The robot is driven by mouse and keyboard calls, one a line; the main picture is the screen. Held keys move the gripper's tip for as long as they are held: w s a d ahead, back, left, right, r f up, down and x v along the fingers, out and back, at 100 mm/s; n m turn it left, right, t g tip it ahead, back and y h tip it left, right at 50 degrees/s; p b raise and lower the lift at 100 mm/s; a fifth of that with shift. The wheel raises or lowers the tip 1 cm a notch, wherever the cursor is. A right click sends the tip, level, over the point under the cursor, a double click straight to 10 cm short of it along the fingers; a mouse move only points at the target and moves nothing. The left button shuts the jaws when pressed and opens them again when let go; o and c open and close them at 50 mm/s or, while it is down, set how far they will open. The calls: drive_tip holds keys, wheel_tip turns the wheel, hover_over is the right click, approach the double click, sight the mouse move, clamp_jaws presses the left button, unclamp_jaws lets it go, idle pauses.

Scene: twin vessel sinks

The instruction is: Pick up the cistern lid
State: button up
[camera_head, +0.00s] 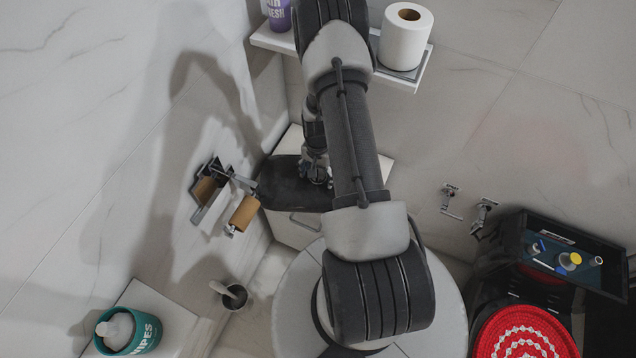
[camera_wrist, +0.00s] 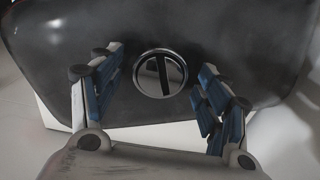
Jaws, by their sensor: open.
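The cistern lid (camera_head: 285,188) is a dark, rounded slab, partly covered by my arm in the head view. In the wrist view the lid (camera_wrist: 240,35) fills the upper part of the picture, with a round chrome flush button (camera_wrist: 160,73) near its middle. My gripper (camera_wrist: 160,70) is open, with its blue-padded fingers to the left and right of the button. Nothing is held between them. In the head view my gripper (camera_head: 316,175) is small over the lid. Whether the fingertips touch the lid, I cannot tell.
A shelf (camera_head: 415,80) above carries a paper roll (camera_head: 405,38) and a purple can (camera_head: 277,14). A wall holder with a cardboard tube (camera_head: 243,213) is close left of the lid. A brush pot (camera_head: 235,297), a wipes tub (camera_head: 128,331) and a black cart (camera_head: 515,240) stand around.

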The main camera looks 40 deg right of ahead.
clamp_jaws()
idle(0.8)
drive_tip(key=shift+r, duration=0.1)
